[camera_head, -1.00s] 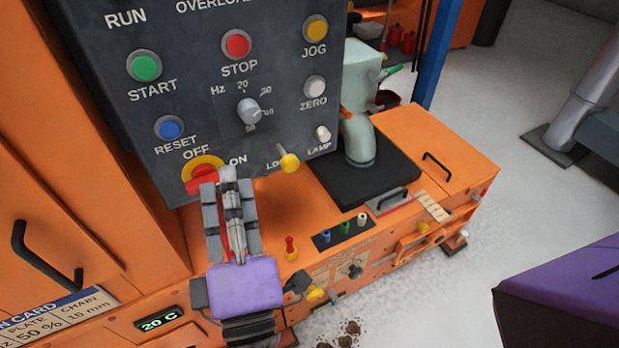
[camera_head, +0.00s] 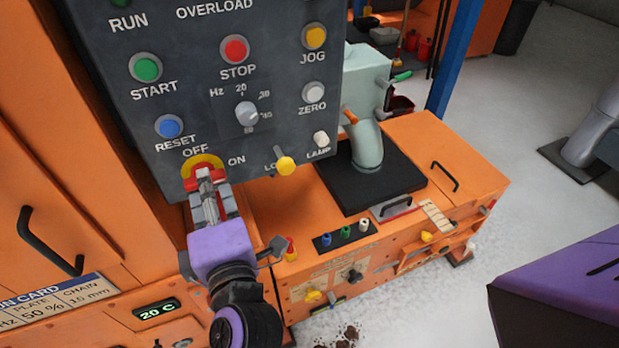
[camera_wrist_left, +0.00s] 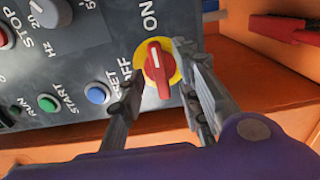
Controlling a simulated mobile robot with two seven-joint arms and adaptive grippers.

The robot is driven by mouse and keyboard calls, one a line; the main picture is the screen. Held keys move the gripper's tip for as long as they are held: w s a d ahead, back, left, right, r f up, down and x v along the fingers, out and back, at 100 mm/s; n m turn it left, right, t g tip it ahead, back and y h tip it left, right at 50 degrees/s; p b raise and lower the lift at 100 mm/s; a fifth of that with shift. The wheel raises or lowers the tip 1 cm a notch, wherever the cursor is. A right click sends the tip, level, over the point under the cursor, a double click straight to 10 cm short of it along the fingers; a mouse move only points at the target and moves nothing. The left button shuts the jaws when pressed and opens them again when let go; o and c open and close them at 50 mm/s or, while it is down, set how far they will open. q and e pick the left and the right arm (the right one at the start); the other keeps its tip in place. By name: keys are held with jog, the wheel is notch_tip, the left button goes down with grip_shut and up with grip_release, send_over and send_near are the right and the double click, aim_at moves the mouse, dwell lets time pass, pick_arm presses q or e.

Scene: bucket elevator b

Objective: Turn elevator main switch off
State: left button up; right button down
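The main switch is a red rotary handle on a yellow round plate (camera_head: 203,161), low on the dark control panel between the labels OFF and ON. In the left wrist view the red handle (camera_wrist_left: 158,72) lies lengthwise, with one end toward ON; OFF is to its left. My left gripper (camera_head: 207,182) is at the switch, covering part of it in the head view. In the left wrist view its two fingers (camera_wrist_left: 157,66) are apart, one on each side of the handle, with visible gaps. Contact cannot be told. My right gripper is not in view.
An orange cabinet (camera_head: 35,150) stands left of the panel. The orange machine top (camera_head: 275,205) lies below it.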

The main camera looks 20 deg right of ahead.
pick_arm(q)
jog(key=shift+w, duration=0.35)
grip_shut()
